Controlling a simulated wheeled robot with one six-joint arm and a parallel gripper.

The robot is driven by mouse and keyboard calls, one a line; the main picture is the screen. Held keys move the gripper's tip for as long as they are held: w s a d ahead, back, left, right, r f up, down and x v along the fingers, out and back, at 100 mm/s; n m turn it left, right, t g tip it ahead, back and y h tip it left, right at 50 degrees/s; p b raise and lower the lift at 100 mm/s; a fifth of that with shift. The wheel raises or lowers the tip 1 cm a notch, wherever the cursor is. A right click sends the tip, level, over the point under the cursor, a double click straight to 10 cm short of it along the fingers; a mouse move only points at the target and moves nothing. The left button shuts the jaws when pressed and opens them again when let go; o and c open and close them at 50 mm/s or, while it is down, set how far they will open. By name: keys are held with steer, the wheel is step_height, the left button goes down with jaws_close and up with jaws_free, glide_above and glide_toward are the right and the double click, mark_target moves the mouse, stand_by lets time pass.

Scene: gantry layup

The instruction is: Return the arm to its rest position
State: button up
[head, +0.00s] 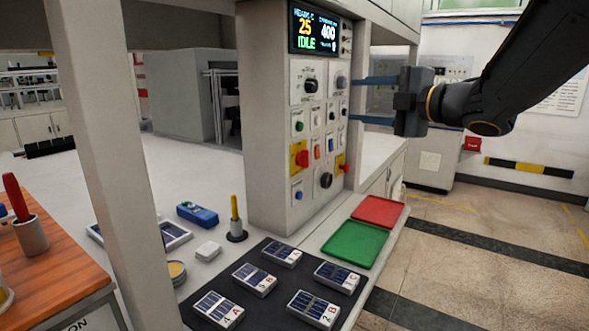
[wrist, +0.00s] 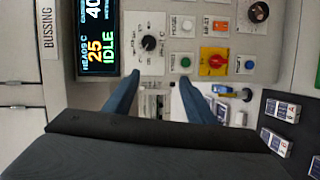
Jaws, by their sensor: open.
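My gripper (head: 372,100) is in the head view at the right of the control panel, with its two blue fingers spread apart and pointing left toward the panel's side. Nothing is between the fingers. My black arm (head: 510,80) reaches in from the upper right. In the wrist view my gripper (wrist: 160,100) shows both blue fingers apart in front of the panel face. Whether the fingertips touch the panel cannot be told.
The control panel (head: 290,130) has a screen reading IDLE, knobs and buttons. Below are a green tray (head: 355,243), a red tray (head: 378,211) and a dark mat (head: 262,313) with several labelled blocks. The floor (head: 480,270) at right is clear.

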steer(key=s+d+f+m+g+h, duration=0.15)
steer(key=d+f+m+h, duration=0.3)
steer(key=f+m, duration=0.5)
steer(key=s+d+f+m+g+h, duration=0.15)
steer(key=d+f+m+h, duration=0.4)
steer(key=f, duration=0.75)
steer(key=s+a+f+m+g, duration=0.2)
steer(key=s+f+m+g, duration=0.2)
steer(key=s+f, duration=0.3)
steer(key=s+a+f+m+g, duration=0.3)
steer(key=s+f+m+g, duration=0.2)
steer(key=s, duration=0.9)
step_height(320, 180, down, 3)
steer(key=shift+s+a+r+m+h, duration=0.1)
steer(key=shift+s+a+m+h, duration=0.2)
steer(key=shift+a+h, duration=0.1)
